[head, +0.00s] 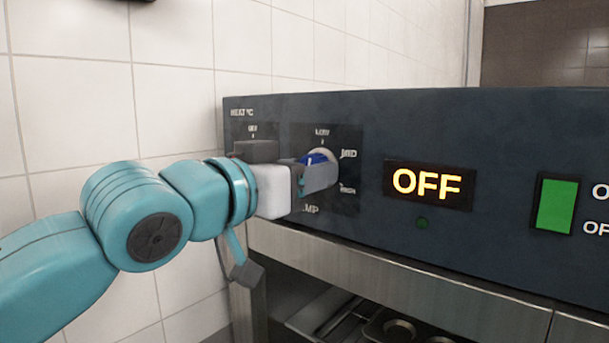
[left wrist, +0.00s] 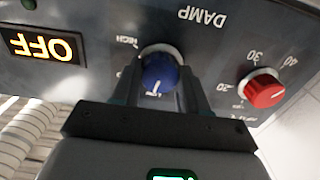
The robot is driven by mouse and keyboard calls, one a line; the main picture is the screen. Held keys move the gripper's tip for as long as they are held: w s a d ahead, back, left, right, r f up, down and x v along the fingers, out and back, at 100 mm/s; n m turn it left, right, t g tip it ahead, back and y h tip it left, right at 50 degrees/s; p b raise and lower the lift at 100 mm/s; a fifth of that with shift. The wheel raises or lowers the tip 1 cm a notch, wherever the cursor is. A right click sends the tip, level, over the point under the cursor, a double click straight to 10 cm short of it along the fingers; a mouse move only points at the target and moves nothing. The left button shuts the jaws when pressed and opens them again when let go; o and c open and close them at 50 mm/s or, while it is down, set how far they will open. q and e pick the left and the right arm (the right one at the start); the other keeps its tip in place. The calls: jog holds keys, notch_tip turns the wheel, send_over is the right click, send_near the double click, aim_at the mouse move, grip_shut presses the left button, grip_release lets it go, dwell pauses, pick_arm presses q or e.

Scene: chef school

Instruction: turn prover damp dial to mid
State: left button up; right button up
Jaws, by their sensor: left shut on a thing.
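The damp dial is a blue knob (head: 316,158) on the dark prover panel (head: 450,125), with LOW above it, MID to its right and HIGH at its lower right in the head view. My left gripper (head: 318,177) is shut on the dial and partly hides it. In the left wrist view, turned upside down, the dial (left wrist: 162,74) sits between the fingers of my left gripper (left wrist: 160,92). Its white mark points toward the LOW label, which the gripper partly covers. My right gripper is not in view.
A red heat dial (left wrist: 262,90) sits close beside the damp dial; my gripper hides it in the head view. The display (head: 430,185) reads OFF. A green switch (head: 556,205) is farther right. A tiled wall (head: 70,100) stands at the left.

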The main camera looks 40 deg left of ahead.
pick_arm(q)
jog(key=shift+m+b, duration=0.4)
jog(key=shift+m, duration=4.4)
jog(key=o, duration=1.1)
jog(key=shift+c, duration=0.2)
jog(key=shift+s, duration=0.1)
